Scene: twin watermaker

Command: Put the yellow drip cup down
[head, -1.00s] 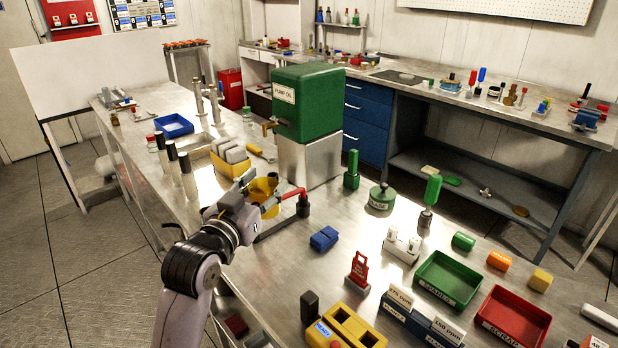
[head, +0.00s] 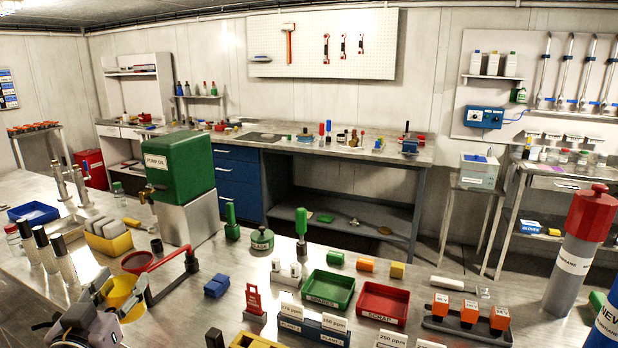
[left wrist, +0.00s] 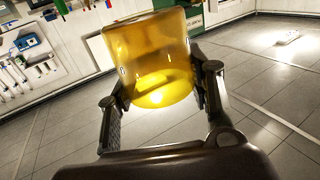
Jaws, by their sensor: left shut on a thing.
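The yellow drip cup (head: 124,292) is a translucent amber cup, held by my left gripper (head: 118,290) at the lower left of the head view, over or just above the steel bench (head: 240,255). In the left wrist view the cup (left wrist: 158,55) sits between the two dark fingers, one on each side. The left gripper (left wrist: 160,95) is shut on it. I cannot tell whether the cup's bottom touches the bench. My right gripper is in neither view.
A green pump oil tank (head: 180,165) stands behind. A yellow bin (head: 108,243) and white-grey cylinders (head: 62,263) are to the left. A blue block (head: 216,286) lies right, with bare bench around it.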

